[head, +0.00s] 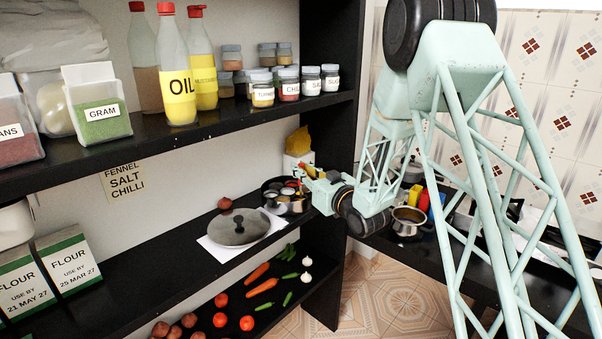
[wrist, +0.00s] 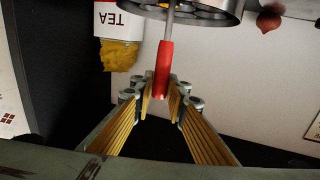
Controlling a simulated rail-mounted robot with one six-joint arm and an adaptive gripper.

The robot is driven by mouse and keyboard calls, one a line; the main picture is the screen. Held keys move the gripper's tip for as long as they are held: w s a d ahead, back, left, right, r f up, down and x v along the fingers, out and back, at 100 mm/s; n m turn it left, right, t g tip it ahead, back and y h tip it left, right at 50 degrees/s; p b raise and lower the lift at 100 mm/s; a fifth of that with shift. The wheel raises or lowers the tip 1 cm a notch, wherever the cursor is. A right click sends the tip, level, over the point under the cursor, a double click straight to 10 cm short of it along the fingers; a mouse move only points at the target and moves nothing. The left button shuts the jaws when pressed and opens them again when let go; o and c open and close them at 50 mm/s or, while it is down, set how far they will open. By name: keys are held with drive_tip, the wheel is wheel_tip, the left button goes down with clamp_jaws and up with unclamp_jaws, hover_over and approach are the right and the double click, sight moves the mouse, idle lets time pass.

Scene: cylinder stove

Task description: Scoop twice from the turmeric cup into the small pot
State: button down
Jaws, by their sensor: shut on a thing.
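My gripper (wrist: 160,95) is shut on the red handle of a spoon (wrist: 165,65). The spoon's metal shaft runs up to a round metal spice tin (wrist: 220,15) at the top edge of the wrist view; its bowl is hidden. In the head view my gripper (head: 310,178) is at the right side of the spice tin (head: 287,206) on the middle shelf. Several small cups stand in the tin; I cannot tell which holds turmeric. The small pot (head: 407,224) is on the dark counter to the right, behind my arm.
A white tea box (wrist: 107,20) with a yellow lump stands by the tin. A grey lid (head: 238,232) lies on white paper left of it. The upper shelf (head: 200,135) with jars and bottles is overhead. The shelf's dark side panel (head: 328,120) separates it from the counter.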

drive_tip(key=shift+r, duration=1.85)
